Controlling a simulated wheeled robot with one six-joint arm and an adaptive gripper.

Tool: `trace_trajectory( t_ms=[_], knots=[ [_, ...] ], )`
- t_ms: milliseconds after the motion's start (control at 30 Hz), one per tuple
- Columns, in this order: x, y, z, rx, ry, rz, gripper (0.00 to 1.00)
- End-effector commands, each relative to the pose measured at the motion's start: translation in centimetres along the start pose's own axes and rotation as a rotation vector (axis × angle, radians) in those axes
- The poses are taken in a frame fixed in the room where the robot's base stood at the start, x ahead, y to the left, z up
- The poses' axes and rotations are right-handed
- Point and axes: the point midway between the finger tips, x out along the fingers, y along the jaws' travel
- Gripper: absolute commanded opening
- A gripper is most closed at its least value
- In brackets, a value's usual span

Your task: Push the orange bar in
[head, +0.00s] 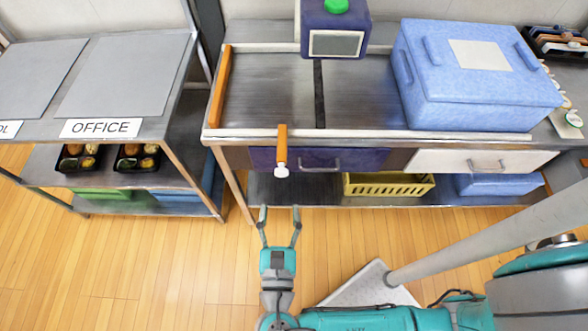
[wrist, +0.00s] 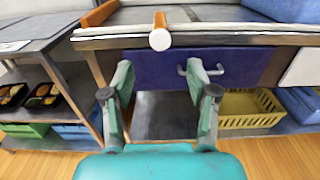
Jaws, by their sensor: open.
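An orange bar (head: 282,138) with a white round end (head: 281,170) sticks out over the front edge of the metal counter, toward me. In the wrist view the orange bar (wrist: 160,19) shows end-on, its white end (wrist: 160,40) above and between my fingers. My gripper (head: 280,213) is open and empty, in front of the counter and apart from the bar. In the wrist view my gripper (wrist: 160,78) has its fingers spread, with the purple drawer front (wrist: 158,66) beyond them. The bar's inner end meets the counter's raised front rim.
Another orange strip (head: 220,87) lines the counter's left edge. A purple device (head: 334,14) with a screen and green top and a blue cooler box (head: 481,92) stand on the counter. A yellow basket (head: 389,185) sits on the lower shelf. The OFFICE table (head: 125,80) stands left.

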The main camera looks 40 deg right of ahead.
Motion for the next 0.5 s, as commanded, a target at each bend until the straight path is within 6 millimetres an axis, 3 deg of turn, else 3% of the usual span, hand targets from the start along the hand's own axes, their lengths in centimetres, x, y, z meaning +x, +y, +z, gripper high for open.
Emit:
trace_trajectory(
  t_ms=[500],
  knots=[
    [4.4, -0.1, 0.0, 0.0, 0.001, -0.006, 0.58]
  ],
)
